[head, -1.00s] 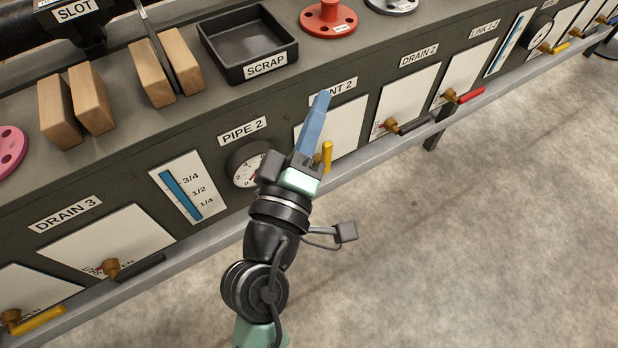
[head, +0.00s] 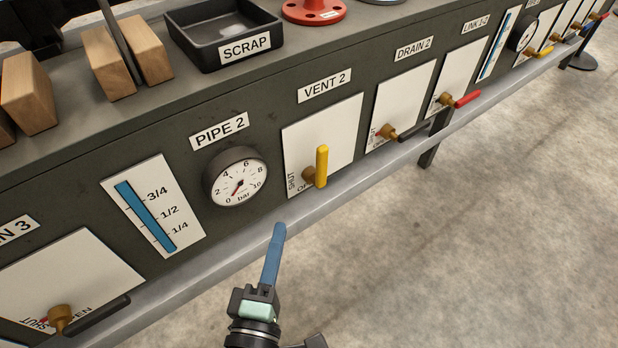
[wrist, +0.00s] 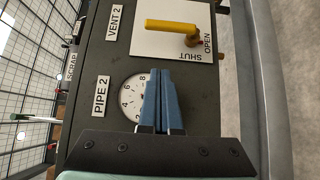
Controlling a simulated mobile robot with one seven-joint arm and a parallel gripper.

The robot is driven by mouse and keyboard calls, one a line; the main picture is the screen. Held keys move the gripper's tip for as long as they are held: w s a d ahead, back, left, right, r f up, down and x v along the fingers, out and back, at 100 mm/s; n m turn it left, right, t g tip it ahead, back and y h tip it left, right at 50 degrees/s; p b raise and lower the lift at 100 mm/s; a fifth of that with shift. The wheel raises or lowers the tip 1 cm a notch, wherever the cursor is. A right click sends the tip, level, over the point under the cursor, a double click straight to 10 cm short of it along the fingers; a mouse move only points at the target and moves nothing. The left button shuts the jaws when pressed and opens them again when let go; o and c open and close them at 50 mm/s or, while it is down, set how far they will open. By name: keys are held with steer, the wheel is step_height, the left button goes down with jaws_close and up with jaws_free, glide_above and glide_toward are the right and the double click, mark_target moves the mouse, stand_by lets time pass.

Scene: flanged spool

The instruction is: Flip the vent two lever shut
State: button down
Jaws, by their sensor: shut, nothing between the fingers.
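The vent two lever is a yellow handle (head: 321,166) on a brass pivot, on a white plate (head: 340,125) under the VENT 2 label. It stands upright along the panel, pointing up toward that label. The plate's SHUT mark is left of the pivot; the OPEN mark is below it, partly hidden by the lever in the head view. The wrist view shows the handle (wrist: 168,25) lying sideways and both marks clear. My gripper (head: 279,232) has its blue fingers together and empty, below and left of the lever, apart from it. In the wrist view the fingertips (wrist: 161,72) overlap the PIPE 2 gauge.
A grey rail (head: 345,180) runs along the panel's foot, below the lever. The PIPE 2 gauge (head: 236,177) is to the left. The DRAIN 2 lever (head: 412,131) is to the right. The black SCRAP tray (head: 222,30) sits on top. The floor in front is clear.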

glide_toward(316, 165)
steer(key=w+a, duration=0.3)
steer(key=w, duration=0.1)
steer(key=shift+w+d+r, duration=0.15)
steer(key=shift+w+d, duration=0.45)
steer(key=shift+d, duration=0.3)
steer(key=shift+w+d+r, duration=0.15)
steer(key=shift+w+d, duration=0.45)
steer(key=shift+d, duration=0.3)
steer(key=shift+r+p, duration=0.2)
steer(key=shift+p, duration=0.35)
steer(key=shift+w+d+p, duration=0.1)
steer(key=shift+d+p, duration=0.05)
steer(key=shift+p, duration=0.55)
